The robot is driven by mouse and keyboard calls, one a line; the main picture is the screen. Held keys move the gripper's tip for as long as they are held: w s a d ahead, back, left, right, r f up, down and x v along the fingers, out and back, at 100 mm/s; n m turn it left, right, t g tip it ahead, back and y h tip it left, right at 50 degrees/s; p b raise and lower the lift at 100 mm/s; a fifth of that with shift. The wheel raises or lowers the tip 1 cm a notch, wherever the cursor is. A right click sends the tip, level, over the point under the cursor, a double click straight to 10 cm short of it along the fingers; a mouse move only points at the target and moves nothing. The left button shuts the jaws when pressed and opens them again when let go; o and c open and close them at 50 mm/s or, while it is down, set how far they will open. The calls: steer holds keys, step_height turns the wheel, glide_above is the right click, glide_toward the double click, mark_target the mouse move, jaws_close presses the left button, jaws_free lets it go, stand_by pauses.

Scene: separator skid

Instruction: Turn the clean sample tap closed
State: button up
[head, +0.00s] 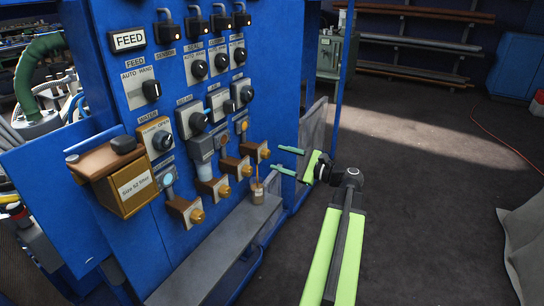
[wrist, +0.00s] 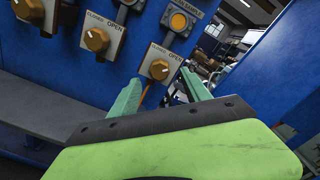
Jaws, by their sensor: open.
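A row of brass taps on brown blocks runs along the lower blue panel. The rightmost tap (head: 264,153) has a round knob and also shows in the wrist view (wrist: 159,69), on a plate marked CLOSED and OPEN. My gripper (head: 283,161) is open and empty, just right of the rightmost tap in the head view. In the wrist view its green fingers (wrist: 163,82) point towards that tap, one on either side in the picture; contact does not show. The knob's setting is not clear.
A small brown jar (head: 257,191) stands on the grey ledge (head: 212,254) below the taps. A neighbouring tap (wrist: 97,39) is left of the rightmost one. The floor (head: 430,170) to the right is largely clear.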

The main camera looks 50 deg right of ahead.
mark_target(269, 155)
steer(key=x, duration=0.4)
steer(key=shift+c, duration=0.4)
jaws_close()
steer(key=shift+d, duration=0.2)
steer(key=shift+a, duration=0.1)
